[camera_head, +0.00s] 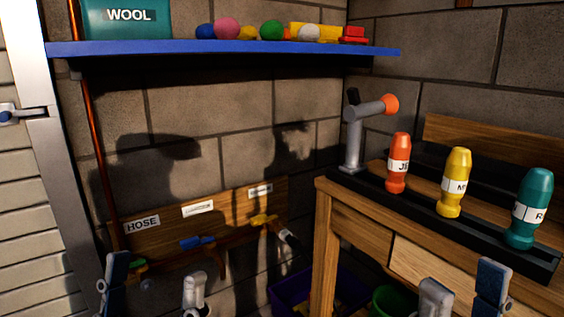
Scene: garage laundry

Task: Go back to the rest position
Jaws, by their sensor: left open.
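My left gripper (155,287) shows at the bottom left edge. One dark blue finger and one grey finger stand apart with nothing between them. My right gripper (463,288) shows at the bottom right, in front of the wooden bench (345,225). Its grey and dark blue parts stand apart and I see nothing held between them. The lower parts of both grippers are cut off by the frame edge.
On the bench stand an orange bottle (397,173), a yellow bottle (455,185), a teal bottle (527,212) and a grey fixture with an orange end (371,112). A blue shelf (230,49) holds colourful items. A purple bin (290,290) and green bucket (393,301) sit low.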

